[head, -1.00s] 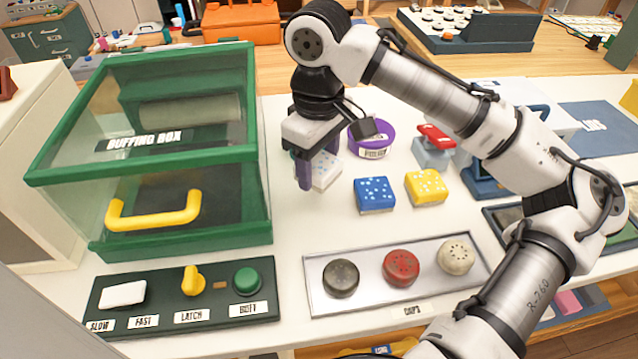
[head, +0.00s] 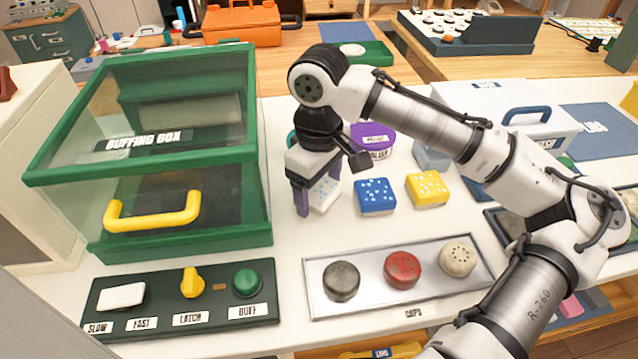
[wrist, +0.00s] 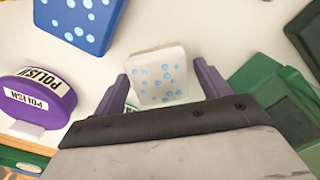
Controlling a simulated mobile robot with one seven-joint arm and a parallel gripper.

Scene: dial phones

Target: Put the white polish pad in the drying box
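The white polish pad (head: 326,194) has blue dots and sits between the fingers of my gripper (head: 315,200), left of the blue pad. In the wrist view the white pad (wrist: 162,76) shows its dotted face, with a purple finger close on each side; my gripper (wrist: 161,80) appears shut on it. In the head view the pad looks tilted and a finger covers part of it. Whether its lower edge touches the table is unclear. A white box with a blue handle (head: 555,135) stands at the right, partly behind my arm; I cannot read its label.
A blue pad (head: 375,196), a yellow pad (head: 427,189) and a purple polish tin (head: 373,139) stand close by. The green buffing box (head: 150,165) is at the left. A tray (head: 380,305) of caps and a control panel (head: 215,315) lie in front.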

